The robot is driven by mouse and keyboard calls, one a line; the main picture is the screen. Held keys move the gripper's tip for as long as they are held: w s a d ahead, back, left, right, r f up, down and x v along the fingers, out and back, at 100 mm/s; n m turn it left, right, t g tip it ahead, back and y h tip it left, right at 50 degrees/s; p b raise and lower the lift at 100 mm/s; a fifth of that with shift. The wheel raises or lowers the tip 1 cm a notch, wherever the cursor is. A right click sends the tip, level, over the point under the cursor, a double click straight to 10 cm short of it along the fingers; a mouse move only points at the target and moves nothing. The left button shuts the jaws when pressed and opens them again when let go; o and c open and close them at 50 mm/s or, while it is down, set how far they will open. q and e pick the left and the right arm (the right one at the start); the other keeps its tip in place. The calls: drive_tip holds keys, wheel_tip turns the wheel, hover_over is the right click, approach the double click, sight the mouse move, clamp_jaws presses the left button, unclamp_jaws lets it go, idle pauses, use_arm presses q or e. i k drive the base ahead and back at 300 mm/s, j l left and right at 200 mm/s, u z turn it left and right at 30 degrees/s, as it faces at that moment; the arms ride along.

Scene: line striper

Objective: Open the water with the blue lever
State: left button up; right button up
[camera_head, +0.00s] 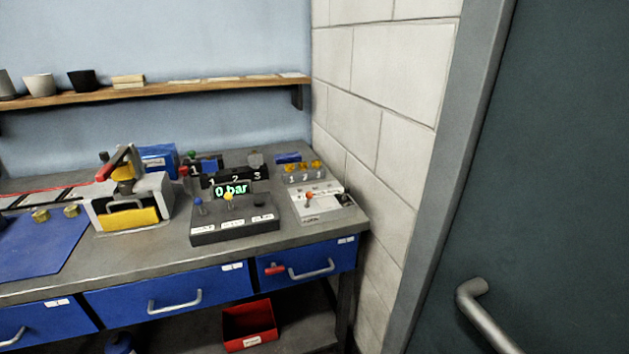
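A dark control box (236,232) stands near the right end of the workbench. A small lever with a blue knob (198,202) rises from its left part. White labels on the front edge are too small to read. A display (231,191) behind the levers reads "0 bar" in green. No water is visible. Neither of my grippers is in view.
A grey machine with a yellow front panel (130,216) stands left of the control box. A light box with an orange knob (314,203) stands right of it. The grey bench (150,258) is clear in front. A red bin (249,325) sits below. A door (560,180) is at right.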

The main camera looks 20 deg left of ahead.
sight(198, 200)
drive_tip(key=u, duration=1.35)
